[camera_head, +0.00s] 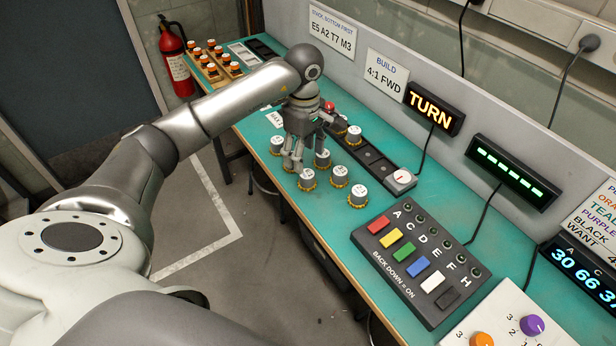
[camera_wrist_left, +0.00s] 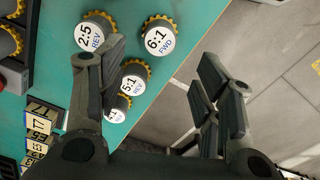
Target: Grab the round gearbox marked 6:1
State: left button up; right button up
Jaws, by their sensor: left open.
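The round gearbox marked 6:1 FWD (camera_wrist_left: 160,36) shows in the left wrist view at top centre, with a white top and a yellow toothed rim. It stands near the bench edge. My left gripper (camera_wrist_left: 163,60) is open, and the gearbox appears in the gap between its fingertips, a little beyond them. I see no contact. In the head view my left gripper (camera_head: 293,162) points down among several similar gearboxes. Their labels are too small to read there, so I cannot tell which is 6:1. My right gripper is not in view.
Close by in the wrist view are gearboxes marked 2:5 REV (camera_wrist_left: 90,35) and 5:1 REV (camera_wrist_left: 134,82), and another (camera_wrist_left: 117,107) partly behind a finger. In the head view a dark rail (camera_head: 372,160) lies behind, and a switch box (camera_head: 420,258) stands to the right.

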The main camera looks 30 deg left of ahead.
aim_at(306, 173)
pick_arm(q)
notch_tip(306, 173, down, 2)
jog(key=shift+f, duration=0.1)
jog(key=shift+d+f+p, duration=0.15)
jog(key=shift+f+p, duration=0.35)
jog(key=shift+f, duration=0.1)
notch_tip(306, 173, down, 4)
jog(key=shift+d+r+p, duration=0.15)
jog(key=shift+r+p, duration=0.1)
jog(key=shift+p, duration=0.45)
jog(key=shift+f, duration=0.4)
jog(key=shift+c, duration=0.2)
jog(key=c, duration=1.1)
jog(key=shift+w+r, duration=0.1)
